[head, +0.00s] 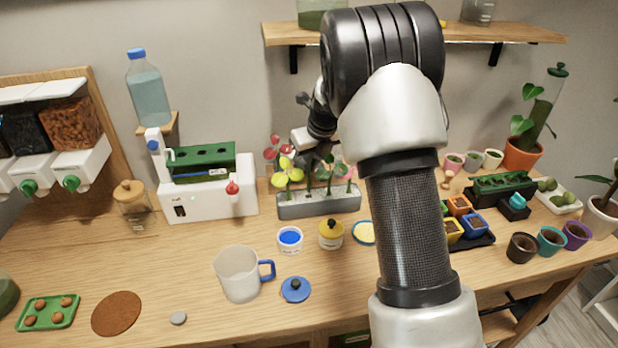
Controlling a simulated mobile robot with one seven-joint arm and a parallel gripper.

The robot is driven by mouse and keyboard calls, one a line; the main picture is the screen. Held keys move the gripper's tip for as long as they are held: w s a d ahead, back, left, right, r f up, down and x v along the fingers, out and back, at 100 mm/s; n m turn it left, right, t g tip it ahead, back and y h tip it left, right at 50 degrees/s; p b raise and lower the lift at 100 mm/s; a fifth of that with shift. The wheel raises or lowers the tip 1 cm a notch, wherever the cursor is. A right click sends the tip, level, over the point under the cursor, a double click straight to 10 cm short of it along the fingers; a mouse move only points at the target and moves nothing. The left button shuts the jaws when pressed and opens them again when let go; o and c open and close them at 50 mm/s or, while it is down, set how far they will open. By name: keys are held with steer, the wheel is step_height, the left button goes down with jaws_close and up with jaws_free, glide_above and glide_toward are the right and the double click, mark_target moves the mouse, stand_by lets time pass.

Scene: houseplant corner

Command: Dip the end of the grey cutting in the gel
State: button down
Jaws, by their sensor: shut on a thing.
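A grey rack (318,203) at the back middle of the table holds several upright cuttings with red, yellow-green and green leaves. My gripper (317,163) is over the rack, shut on a cutting among them; dark arm parts and leaves hide most of the hold. I cannot make out which cutting is the grey one. An open white jar with blue gel (290,237) stands in front of the rack. Its blue lid (296,290) appears to lie on the table nearer me.
A yellow lidded jar (331,235) stands right of the blue one, with a yellow-topped dish (363,232) beside it, partly behind my arm. A mug (239,275) stands front left of the open jar. My arm covers the table right of centre.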

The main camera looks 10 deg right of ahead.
step_height(320, 180, up, 3)
steer(key=shift+a+r, duration=0.1)
steer(key=s+a+p, duration=0.7)
steer(key=s+p, duration=0.2)
steer(key=s, duration=0.3)
step_height(320, 180, down, 7)
steer(key=b, duration=0.7)
steer(key=shift+s+a, duration=0.15)
steer(key=shift+s, duration=0.3)
steer(key=shift+s+f, duration=0.1)
steer(key=shift+f, duration=0.6)
stand_by(1.1)
steer(key=shift+r, duration=0.15)
step_height(320, 180, up, 7)
steer(key=p, duration=0.7)
